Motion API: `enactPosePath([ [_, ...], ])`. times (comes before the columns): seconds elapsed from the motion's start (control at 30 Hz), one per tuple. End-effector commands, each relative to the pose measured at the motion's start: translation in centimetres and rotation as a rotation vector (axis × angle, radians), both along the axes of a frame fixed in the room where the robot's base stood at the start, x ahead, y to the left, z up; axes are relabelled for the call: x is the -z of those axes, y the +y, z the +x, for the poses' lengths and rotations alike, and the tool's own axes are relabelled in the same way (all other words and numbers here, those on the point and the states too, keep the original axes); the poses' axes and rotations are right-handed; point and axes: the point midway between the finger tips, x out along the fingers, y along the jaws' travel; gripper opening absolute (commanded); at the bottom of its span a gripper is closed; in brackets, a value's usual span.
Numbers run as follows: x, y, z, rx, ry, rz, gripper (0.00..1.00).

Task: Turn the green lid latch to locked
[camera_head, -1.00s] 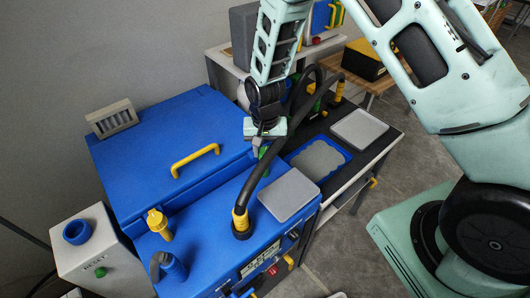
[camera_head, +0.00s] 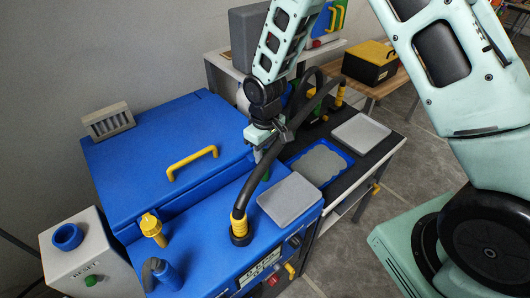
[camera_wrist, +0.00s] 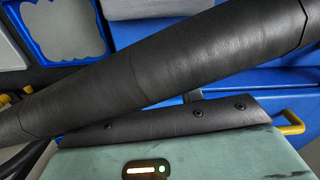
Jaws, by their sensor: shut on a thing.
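The green lid latch (camera_head: 266,175) shows as a small green piece at the right front edge of the blue lid (camera_head: 150,135), partly behind the black hose. My gripper (camera_head: 258,154) is at the latch from above, with its fingers shut on it. The fingertips and most of the latch are hidden, so I cannot read the latch's angle. In the wrist view the black hose (camera_wrist: 150,75) crosses the picture and covers the fingers and the latch.
The hose rises from a yellow collar (camera_head: 239,222) and passes close by my gripper. A yellow lid handle (camera_head: 192,162) stands on the lid. A grey square plate (camera_head: 290,200) and a blue-rimmed tray (camera_head: 346,159) lie to the right.

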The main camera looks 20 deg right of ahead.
Motion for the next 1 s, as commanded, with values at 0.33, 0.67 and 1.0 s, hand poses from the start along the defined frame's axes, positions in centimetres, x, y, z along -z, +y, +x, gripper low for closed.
enactPosePath([
  [0.33, -0.08, -0.02, 0.08, -0.097, -0.002, 0.0, 0.14],
  [0.67, -0.1, -0.01, 0.09, -0.108, -0.002, 0.0, 0.14],
  [1.0, -0.06, 0.0, 0.06, -0.106, -0.001, 0.0, 0.59],
])
